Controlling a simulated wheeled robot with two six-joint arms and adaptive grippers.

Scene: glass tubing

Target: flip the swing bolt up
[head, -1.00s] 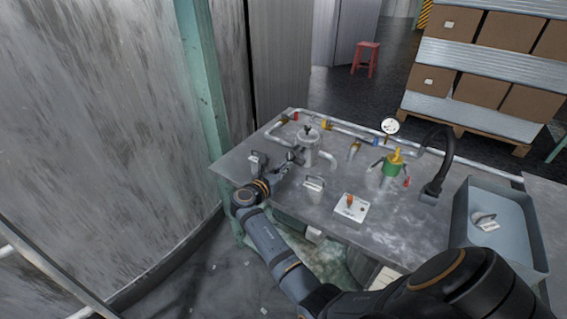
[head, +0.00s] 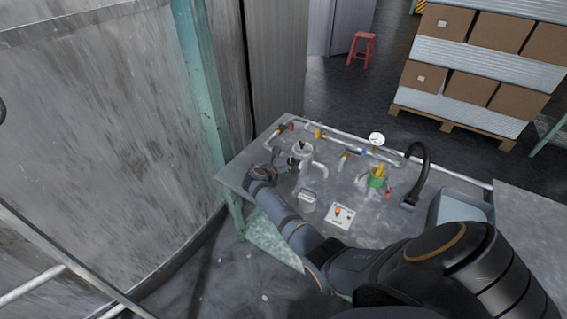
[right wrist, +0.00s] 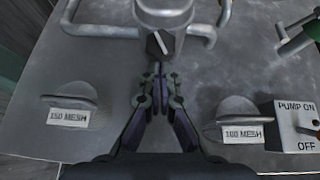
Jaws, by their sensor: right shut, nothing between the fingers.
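A grey cylindrical housing (head: 304,155) with pipes at its sides stands on the bench's left part in the head view. The lower part of this housing (right wrist: 165,10) is at the top of the right wrist view. A dark fitting with a pale rod (right wrist: 160,43) shows on its front, likely the swing bolt; its exact pose is hard to tell. My right gripper (right wrist: 157,75) is shut and empty, its tips just in front of and below this fitting. In the head view my right gripper (head: 272,160) is small, at the housing's left front. My left gripper is not in view.
Handled pieces labelled 150 MESH (right wrist: 70,100) and 100 MESH (right wrist: 238,115) flank the gripper. A pump switch box (head: 339,216) sits to the right. Pipes with valves, a gauge (head: 376,139), a green-yellow fitting (head: 376,178) and a blue-grey bin (head: 462,205) are further right.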

